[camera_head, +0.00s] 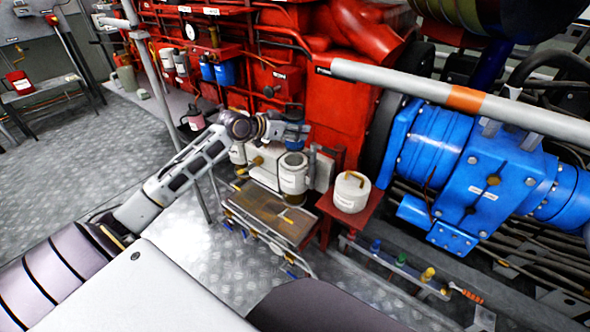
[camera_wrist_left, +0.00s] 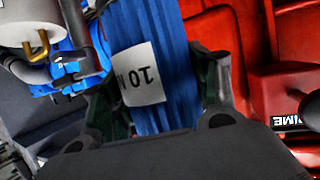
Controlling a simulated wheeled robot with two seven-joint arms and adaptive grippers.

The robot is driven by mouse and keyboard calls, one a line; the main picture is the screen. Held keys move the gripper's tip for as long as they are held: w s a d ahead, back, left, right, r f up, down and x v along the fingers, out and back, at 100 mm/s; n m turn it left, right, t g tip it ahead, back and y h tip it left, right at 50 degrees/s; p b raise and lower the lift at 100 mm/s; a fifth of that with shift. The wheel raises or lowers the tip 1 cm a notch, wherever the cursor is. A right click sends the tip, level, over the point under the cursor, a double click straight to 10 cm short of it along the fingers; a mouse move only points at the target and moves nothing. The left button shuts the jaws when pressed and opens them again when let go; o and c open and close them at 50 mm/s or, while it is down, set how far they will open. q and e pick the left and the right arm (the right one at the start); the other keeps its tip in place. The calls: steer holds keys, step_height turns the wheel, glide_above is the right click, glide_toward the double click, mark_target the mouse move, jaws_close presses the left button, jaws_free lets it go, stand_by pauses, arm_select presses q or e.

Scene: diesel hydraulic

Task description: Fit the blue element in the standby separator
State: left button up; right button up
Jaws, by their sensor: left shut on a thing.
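My left gripper (camera_head: 290,134) is shut on the blue element (camera_wrist_left: 165,60), a pleated cylinder with a white "10" label, in the left wrist view. The gripper fingers (camera_wrist_left: 165,90) press on both sides of it. In the head view the element (camera_head: 296,137) is small and partly hidden by the gripper. It is above a white separator housing (camera_head: 293,176) with a label; whether they touch I cannot tell. Another white housing (camera_head: 238,153) stands to its left, mostly behind my arm. Which one is the standby separator I cannot read. My right gripper is not in view.
A white canister (camera_head: 351,191) with a gold handle sits on a red stand. A brown-topped drip tray (camera_head: 272,217) is in front of the housings. A grey rail with an orange band (camera_head: 466,99) crosses the upper right, before blue machinery (camera_head: 480,180). Open floor lies left.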

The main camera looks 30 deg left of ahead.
mark_target(295, 151)
arm_select(q)
step_height(295, 151, down, 4)
steer(key=shift+f+b, duration=0.1)
steer(key=shift+b, duration=0.5)
steer(key=shift+f, duration=0.2)
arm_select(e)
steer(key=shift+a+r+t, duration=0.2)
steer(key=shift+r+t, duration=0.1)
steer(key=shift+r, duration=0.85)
arm_select(q)
steer(key=shift+f, duration=0.1)
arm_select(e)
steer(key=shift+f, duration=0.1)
arm_select(q)
step_height(295, 151, down, 4)
steer(key=shift+f+b, duration=0.25)
steer(key=shift+b, duration=0.65)
steer(key=shift+f, duration=0.2)
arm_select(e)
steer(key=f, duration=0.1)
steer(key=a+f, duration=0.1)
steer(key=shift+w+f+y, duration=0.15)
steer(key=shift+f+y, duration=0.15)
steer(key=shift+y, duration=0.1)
arm_select(q)
steer(key=shift+f, duration=0.2)
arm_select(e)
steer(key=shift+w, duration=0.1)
